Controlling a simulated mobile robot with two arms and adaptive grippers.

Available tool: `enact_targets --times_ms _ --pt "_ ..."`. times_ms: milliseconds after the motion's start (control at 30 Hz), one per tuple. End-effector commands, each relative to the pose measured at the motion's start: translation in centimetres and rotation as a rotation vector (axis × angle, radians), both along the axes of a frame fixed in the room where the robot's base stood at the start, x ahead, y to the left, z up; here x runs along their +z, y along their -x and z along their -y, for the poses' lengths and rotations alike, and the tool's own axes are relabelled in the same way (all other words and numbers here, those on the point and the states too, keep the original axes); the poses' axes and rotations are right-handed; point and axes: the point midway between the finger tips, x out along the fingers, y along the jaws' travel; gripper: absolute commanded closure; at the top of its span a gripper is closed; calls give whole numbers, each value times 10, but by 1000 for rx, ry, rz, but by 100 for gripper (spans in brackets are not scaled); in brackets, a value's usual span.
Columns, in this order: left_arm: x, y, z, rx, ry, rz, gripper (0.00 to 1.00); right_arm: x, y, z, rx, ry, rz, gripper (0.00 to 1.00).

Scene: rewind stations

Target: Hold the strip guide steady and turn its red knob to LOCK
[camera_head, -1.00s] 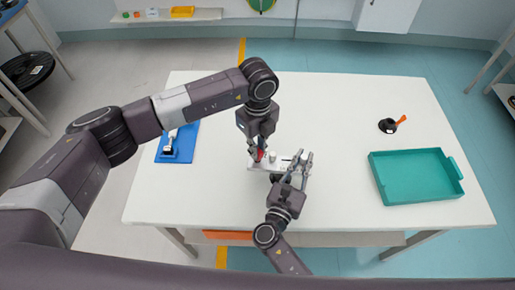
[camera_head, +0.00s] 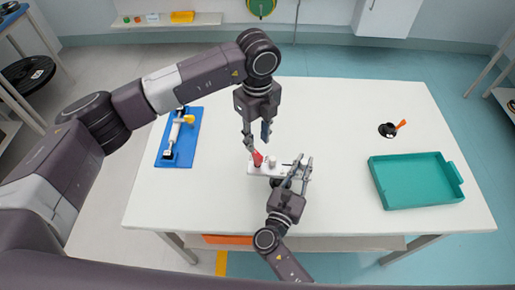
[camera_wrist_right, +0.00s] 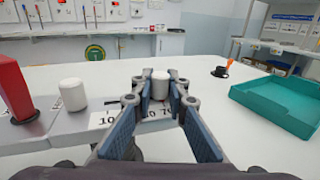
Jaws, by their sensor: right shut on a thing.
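The strip guide is a white plate (camera_head: 264,170) near the table's front edge, with a red knob (camera_head: 257,159) at its left end and a white roller (camera_head: 272,162). In the right wrist view the red knob (camera_wrist_right: 12,90) stands tall at the left edge, beside the roller (camera_wrist_right: 73,95) and printed numbers. My right gripper (camera_head: 302,167) is shut on the guide's right end, its fingers at a second white post (camera_wrist_right: 160,82). My left gripper (camera_head: 257,137) is open and empty just above the red knob, apart from it. The LOCK mark is not readable.
A blue board (camera_head: 189,150) with a roller and yellow part lies at the left. A teal tray (camera_head: 388,200) is at the right, with a small black item with an orange tab (camera_head: 388,130) behind it. The table's back middle is clear.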

Motion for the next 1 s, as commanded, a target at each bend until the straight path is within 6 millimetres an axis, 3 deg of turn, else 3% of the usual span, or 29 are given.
enact_targets --times_ms 100,300,733,767,800,900,1000 --pt "23 -1 0 1 0 3 72 -1 0 0 0 0 -1 100" --pt "43 0 0 1 1 1 72 -1 0 0 0 0 -1 100" --pt "45 0 0 0 0 0 72 0 0 0 0 0 -1 100" --pt "45 0 0 0 0 0 72 0 0 0 0 0 -1 83" --pt "45 0 0 0 0 0 72 0 0 0 0 0 -1 79" --pt "45 0 0 0 0 0 72 0 0 0 0 0 -1 68" --pt "45 0 0 0 0 0 72 0 0 0 0 0 0 66"
